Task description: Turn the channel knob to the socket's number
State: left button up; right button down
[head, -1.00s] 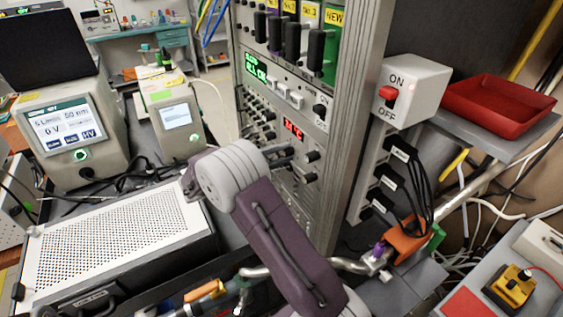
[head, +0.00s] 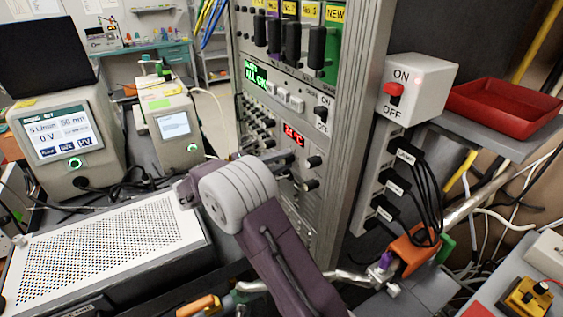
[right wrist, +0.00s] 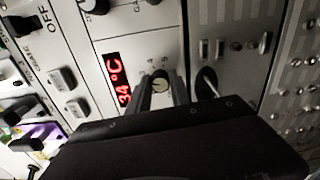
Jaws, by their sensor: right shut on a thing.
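In the head view my right gripper (head: 268,158) reaches the rack panel below the red display (head: 293,135), and the knob is hidden there. Black plugs with white labels (head: 395,185) sit in a socket strip on the right; no number is readable. My left gripper is not in view.
Other black knobs (head: 311,184) stand on the panel close beside my gripper. A white ON/OFF box (head: 425,90) with a red switch and a red tray (head: 505,105) are at the right. A perforated metal case (head: 95,250) lies at the left.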

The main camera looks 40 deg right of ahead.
jog(key=c, duration=1.2)
grip_release()
jog(key=shift+o, duration=0.2)
jog(key=a, duration=0.9)
jog(key=shift+w, duration=0.45)
jog(key=shift+f, duration=0.15)
